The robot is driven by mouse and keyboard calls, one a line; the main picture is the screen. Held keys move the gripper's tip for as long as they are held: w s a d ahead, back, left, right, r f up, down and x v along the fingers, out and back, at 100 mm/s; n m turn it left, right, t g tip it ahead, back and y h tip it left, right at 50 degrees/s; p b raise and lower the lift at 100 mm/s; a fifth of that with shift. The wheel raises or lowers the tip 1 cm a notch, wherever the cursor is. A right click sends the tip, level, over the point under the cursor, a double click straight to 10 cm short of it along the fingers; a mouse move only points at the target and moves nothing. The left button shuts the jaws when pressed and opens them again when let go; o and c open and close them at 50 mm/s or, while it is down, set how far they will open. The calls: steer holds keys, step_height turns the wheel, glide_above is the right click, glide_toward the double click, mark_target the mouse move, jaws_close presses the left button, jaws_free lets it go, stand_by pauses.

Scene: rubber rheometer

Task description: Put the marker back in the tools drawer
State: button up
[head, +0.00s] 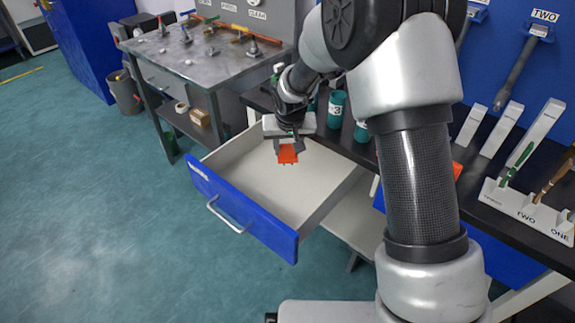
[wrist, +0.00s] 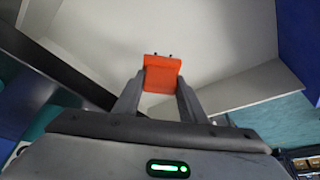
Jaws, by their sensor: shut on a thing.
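An orange block-like piece (head: 287,154), which I take to be the marker, is between the fingers of my gripper (head: 288,147). In the wrist view the orange piece (wrist: 162,74) sits between the two fingertips of my gripper (wrist: 160,88), which is shut on it. The drawer (head: 244,225) is pulled open, with a blue front and a silver handle. Its pale inside looks empty in the parts I see. My gripper is over the drawer's far part, pointing down. I cannot tell how high the piece is above the drawer floor.
A dark bench (head: 480,185) runs behind the drawer, with teal numbered cups (head: 336,108) near my gripper. A white holder (head: 530,212) with brushes stands at the right. A metal table (head: 205,62) with tools is at the back left. The floor in front is clear.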

mark_target(288, 159)
steer(key=shift+f+b, duration=0.5)
steer(key=shift+f, duration=2.4)
steer(key=shift+f, duration=0.15)
steer(key=o, duration=0.9)
steer(key=shift+c, duration=0.2)
